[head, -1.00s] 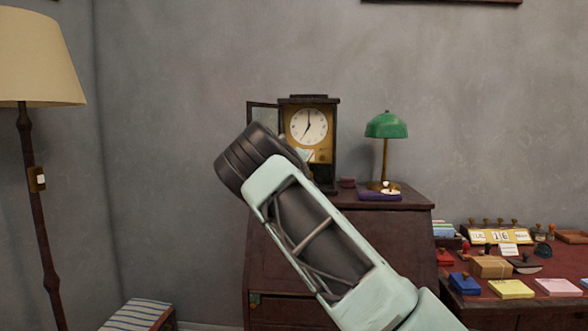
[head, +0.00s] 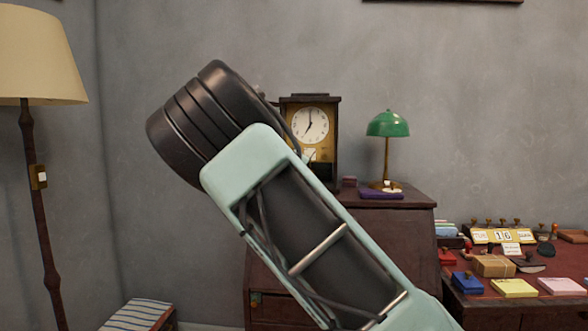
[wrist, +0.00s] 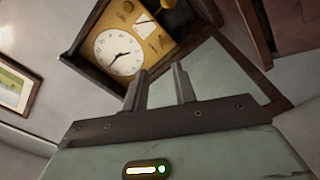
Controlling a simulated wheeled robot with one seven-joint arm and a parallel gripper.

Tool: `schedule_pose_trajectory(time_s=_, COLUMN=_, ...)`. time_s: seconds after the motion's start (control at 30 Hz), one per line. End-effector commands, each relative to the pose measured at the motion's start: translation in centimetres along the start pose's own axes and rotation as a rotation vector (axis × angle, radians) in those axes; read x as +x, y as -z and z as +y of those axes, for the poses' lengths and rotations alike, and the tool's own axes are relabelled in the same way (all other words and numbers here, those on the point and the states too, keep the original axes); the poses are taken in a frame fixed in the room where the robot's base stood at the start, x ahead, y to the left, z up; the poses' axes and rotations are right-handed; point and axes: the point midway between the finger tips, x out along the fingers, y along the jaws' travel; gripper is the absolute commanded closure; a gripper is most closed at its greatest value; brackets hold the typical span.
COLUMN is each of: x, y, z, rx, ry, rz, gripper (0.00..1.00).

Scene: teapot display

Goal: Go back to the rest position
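My gripper (wrist: 160,72) shows in the wrist view with its two fingers apart and nothing between them. Its fingertips appear just in front of the lower part of the clock, apart from it as far as I can tell. In the head view the gripper is hidden behind my raised arm. The wooden clock (head: 326,150) stands upright on the dark wooden cabinet, its left side covered by my arm. In the wrist view the clock (wrist: 118,48) appears tilted, with its white dial and brass lower panel in sight.
A green lamp (head: 387,125) stands on the cabinet (head: 400,225) right of the clock. A red-topped desk (head: 540,283) with stamps and pads is at the right. A floor lamp (head: 32,150) and a striped stool (head: 137,314) are at the left. The upper middle is open air.

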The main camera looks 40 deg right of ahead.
Motion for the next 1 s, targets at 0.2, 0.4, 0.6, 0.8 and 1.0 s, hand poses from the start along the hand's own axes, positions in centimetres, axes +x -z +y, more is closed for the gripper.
schedule_pose_trajectory(time_s=0.2, x=0.0, y=0.0, z=0.0, rx=0.0, ry=0.0, rz=0.0, gripper=0.73)
schedule_pose_trajectory(time_s=0.4, x=0.0, y=0.0, z=0.0, rx=0.0, ry=0.0, rz=0.0, gripper=0.73)
schedule_pose_trajectory(time_s=0.6, x=-0.2, y=-0.3, z=-1.1, rx=0.02, ry=0.041, rz=-0.017, gripper=0.73)
schedule_pose_trajectory(time_s=0.8, x=-4.5, y=-1.3, z=-9.8, rx=0.164, ry=0.359, rz=-0.136, gripper=0.73)
schedule_pose_trajectory(time_s=1.0, x=-15.8, y=0.5, z=-18.8, rx=0.276, ry=0.785, rz=-0.272, gripper=0.73)
